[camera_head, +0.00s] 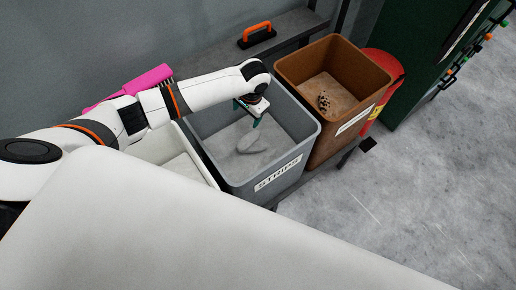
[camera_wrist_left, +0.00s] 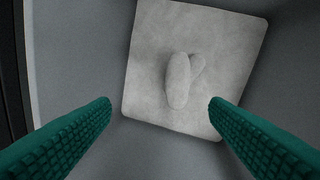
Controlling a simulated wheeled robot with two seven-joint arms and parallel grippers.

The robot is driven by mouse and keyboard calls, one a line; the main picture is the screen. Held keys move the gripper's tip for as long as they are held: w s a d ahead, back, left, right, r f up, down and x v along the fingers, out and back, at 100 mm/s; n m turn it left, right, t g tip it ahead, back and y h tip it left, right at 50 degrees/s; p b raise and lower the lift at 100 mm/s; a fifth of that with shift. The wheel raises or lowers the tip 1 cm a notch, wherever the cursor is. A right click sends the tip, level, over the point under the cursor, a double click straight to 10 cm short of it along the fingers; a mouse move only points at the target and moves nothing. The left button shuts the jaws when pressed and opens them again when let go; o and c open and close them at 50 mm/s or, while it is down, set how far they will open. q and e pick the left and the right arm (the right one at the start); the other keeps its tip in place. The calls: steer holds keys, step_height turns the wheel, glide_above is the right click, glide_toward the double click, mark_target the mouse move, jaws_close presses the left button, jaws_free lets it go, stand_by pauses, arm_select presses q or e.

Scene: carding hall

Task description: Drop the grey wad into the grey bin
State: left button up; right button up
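The grey bin (camera_head: 273,178), labelled STRIPS, stands in the middle of the head view with its top open. A pale grey wad (camera_head: 252,142) lies low inside it. In the left wrist view the wad (camera_wrist_left: 180,80) shows as two overlapping rounded lumps on the bin's light floor (camera_wrist_left: 220,40); I cannot tell if they are one piece or two. My left gripper (camera_head: 255,118) reaches down into the bin's mouth, above the wad. Its green fingers (camera_wrist_left: 160,104) are wide apart with nothing between them, clear of the wad. My right gripper is not in view.
A brown bin (camera_head: 345,70) with a small dark speckled lump (camera_head: 324,102) stands right of the grey bin. A white bin (camera_head: 170,150) is on its left. Behind are a pink object (camera_head: 135,84) and an orange handle (camera_head: 257,30). Open floor lies to the right.

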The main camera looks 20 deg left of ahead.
arm_select(q)
steer(key=shift+r, duration=0.1)
step_height(320, 180, up, 12)
steer(key=d, duration=0.2)
steer(key=shift+s, duration=0.35)
steer(key=shift+f, duration=0.2)
